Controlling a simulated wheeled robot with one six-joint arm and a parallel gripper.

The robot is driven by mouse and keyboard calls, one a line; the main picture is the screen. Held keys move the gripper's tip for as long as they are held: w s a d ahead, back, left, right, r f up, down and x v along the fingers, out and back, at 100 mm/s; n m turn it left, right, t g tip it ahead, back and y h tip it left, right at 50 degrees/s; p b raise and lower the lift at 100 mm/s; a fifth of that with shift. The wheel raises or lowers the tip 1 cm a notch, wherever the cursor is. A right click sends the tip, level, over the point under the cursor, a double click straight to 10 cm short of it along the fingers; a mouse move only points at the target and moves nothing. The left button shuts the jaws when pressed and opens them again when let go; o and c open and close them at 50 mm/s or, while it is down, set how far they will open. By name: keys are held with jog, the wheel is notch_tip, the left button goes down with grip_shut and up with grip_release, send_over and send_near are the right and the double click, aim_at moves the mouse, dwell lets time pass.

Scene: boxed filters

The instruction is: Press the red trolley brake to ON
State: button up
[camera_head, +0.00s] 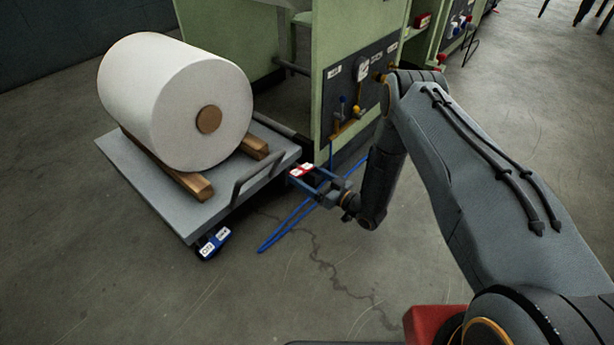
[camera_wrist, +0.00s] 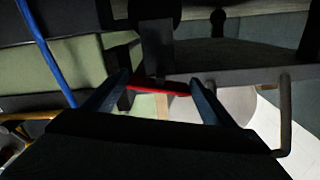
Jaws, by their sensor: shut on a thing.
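The red trolley brake (camera_head: 301,170), with white label patches, sits at the right corner of the grey trolley (camera_head: 140,183). My gripper (camera_head: 310,178) reaches it from the right, with its fingers at the pedal. In the wrist view the red brake (camera_wrist: 160,87) shows as a thin bar spanning the gap between my gripper's two fingers (camera_wrist: 160,80). My gripper is shut on it. I cannot read the brake's labels or tell its setting.
A large white roll (camera_head: 165,100) rests on wooden chocks on the trolley. A blue labelled pedal (camera_head: 215,241) is at the front corner. A grey handle (camera_head: 262,170) stands near my gripper. A blue hose (camera_head: 285,226) lies on the floor. A green machine (camera_head: 330,40) stands behind.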

jog(key=shift+n, duration=0.3)
jog(key=shift+n+p, duration=1.85)
jog(key=shift+n, duration=0.55)
jog(key=o, duration=1)
jog(key=shift+o, duration=0.2)
jog(key=shift+d, duration=0.1)
jog(key=p+v, duration=0.3)
jog(key=v, duration=0.4)
jog(key=shift+s+d, duration=0.25)
